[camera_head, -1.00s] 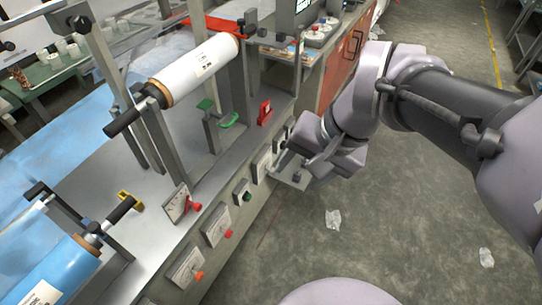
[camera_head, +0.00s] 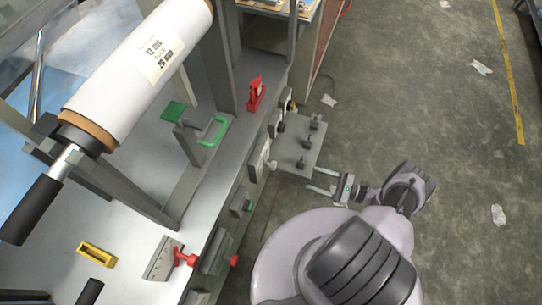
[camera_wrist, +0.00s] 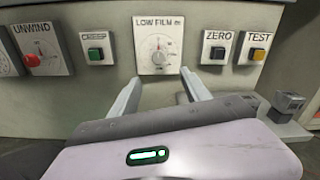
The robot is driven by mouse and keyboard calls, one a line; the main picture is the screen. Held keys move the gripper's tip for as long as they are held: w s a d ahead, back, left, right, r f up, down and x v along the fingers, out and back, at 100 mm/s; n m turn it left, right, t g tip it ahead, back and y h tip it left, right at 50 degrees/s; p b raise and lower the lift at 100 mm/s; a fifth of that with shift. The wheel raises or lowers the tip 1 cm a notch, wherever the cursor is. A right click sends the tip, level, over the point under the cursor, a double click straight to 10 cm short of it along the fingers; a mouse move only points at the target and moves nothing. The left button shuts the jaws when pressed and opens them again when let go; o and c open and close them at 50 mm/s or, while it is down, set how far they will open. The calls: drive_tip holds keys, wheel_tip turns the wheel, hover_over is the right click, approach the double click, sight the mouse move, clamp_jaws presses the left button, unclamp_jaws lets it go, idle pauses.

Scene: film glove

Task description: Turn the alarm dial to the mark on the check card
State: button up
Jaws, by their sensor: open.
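The LOW FILM dial (camera_wrist: 159,57) is a pale round knob on a white scale plate, straight ahead in the wrist view. Its plate (camera_head: 262,158) shows edge-on on the machine's front in the head view. I take it as the alarm dial. My gripper (camera_wrist: 159,78) is open and empty, its fingers apart below and either side of the dial, not on it. In the head view my gripper (camera_head: 312,179) is right of the panel, with a gap. The dial's fine marks are too small to read. I cannot pick out a check card.
A red UNWIND knob (camera_wrist: 34,60) and a green button (camera_wrist: 95,54) are left of the dial. ZERO (camera_wrist: 217,53) and TEST (camera_wrist: 257,54) buttons are right. A grey shelf with dark posts (camera_head: 300,150) juts out beside my gripper. Floor to the right is mostly free.

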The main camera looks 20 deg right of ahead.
sight(274, 166)
drive_tip(key=b+x, duration=0.1)
drive_tip(key=x, duration=1.6)
drive_tip(key=shift+s, duration=0.15)
clamp_jaws()
